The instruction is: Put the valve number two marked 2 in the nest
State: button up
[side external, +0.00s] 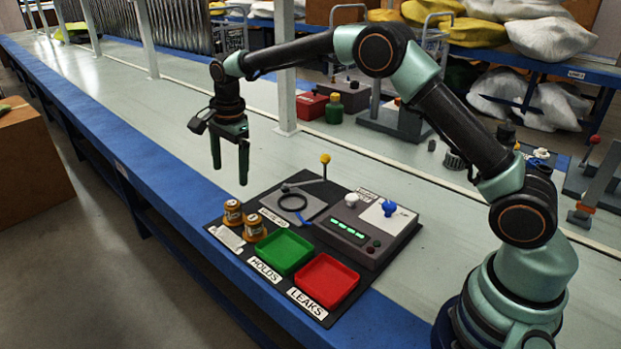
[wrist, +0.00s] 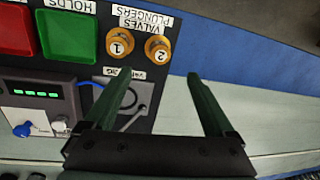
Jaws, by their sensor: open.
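The valve marked 2 (side external: 233,212) stands upright on the dark board's left corner, brass-coloured with a pale top. Its 2 reads clearly in the wrist view (wrist: 157,48). The similar valve marked 1 (side external: 254,227) stands beside it, nearer the green tray. A grey plate with a black ring (side external: 292,202), apparently the nest, lies behind them; no valve shows in it. In the wrist view the ring (wrist: 141,95) is partly hidden by a finger. My gripper (side external: 230,180) is open and empty, fingers down, above and behind the valves. Its fingers also show in the wrist view (wrist: 159,77).
A green HOLDS tray (side external: 283,251) and a red LEAKS tray (side external: 326,282) sit at the board's front. A lever with a yellow knob (side external: 325,159) rises by the ring. A grey test box (side external: 360,232) stands right. The bench left of the board is clear.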

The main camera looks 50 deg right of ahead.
aim_at(232, 203)
jog(key=f, duration=0.4)
jog(key=w+f, duration=0.1)
jog(key=f, duration=0.7)
jog(key=shift+w, duration=0.3)
jog(key=shift+r, duration=0.15)
grip_shut()
